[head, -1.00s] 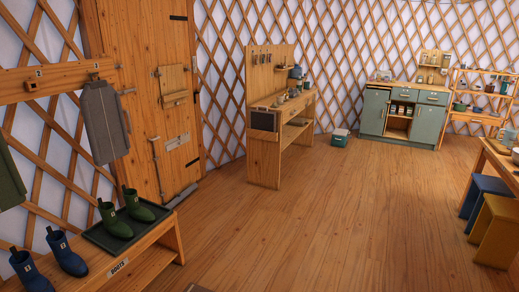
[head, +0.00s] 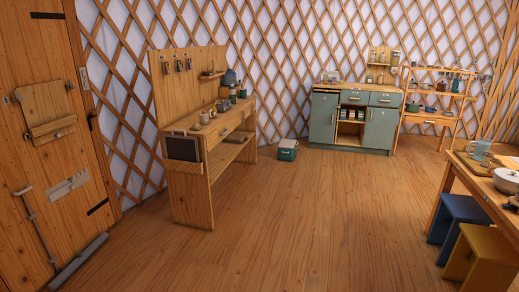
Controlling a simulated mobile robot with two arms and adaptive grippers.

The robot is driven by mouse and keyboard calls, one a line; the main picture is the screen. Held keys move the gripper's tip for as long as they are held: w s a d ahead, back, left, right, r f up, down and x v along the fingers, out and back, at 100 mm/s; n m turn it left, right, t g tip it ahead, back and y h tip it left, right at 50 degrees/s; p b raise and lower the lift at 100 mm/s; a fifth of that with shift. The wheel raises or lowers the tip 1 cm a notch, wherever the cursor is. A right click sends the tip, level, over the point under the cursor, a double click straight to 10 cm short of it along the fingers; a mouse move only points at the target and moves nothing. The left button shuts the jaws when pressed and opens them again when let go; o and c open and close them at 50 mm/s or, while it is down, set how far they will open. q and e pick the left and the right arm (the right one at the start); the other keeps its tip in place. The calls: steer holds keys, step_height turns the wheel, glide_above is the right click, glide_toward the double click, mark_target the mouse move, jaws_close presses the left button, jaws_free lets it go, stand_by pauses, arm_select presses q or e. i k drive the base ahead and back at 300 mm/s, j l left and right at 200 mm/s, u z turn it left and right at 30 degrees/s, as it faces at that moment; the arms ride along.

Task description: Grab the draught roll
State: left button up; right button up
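A long grey roll (head: 78,262) lies on the floor along the foot of the wooden door, at the lower left of the head view. It looks like the draught roll. It runs at a slant, its far end near the door's right edge and its near end close to the bottom of the picture. Nothing covers it. Neither of my grippers shows in the head view.
The wooden door (head: 45,140) stands at the left. A wooden workbench (head: 192,197) stands right of it. A green cabinet (head: 378,128) and a cool box (head: 288,150) are at the back. A blue stool (head: 462,215) and yellow stool (head: 485,258) are at right. The middle floor is clear.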

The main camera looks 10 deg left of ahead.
mark_target(82, 257)
steer(key=i+j+u, duration=0.15)
steer(key=i+u, duration=0.3)
steer(key=i+l+u, duration=0.1)
steer(key=i+u, duration=0.4)
steer(key=i, duration=0.2)
steer(key=i+l+u, duration=0.25)
steer(key=i+u, duration=0.2)
steer(key=i+j+u, duration=0.1)
steer(key=i+u, duration=0.15)
steer(key=i, duration=0.45)
steer(key=i+u, duration=0.25)
steer(key=i, duration=0.4)
steer(key=i+l+u, duration=0.25)
steer(key=i, duration=0.4)
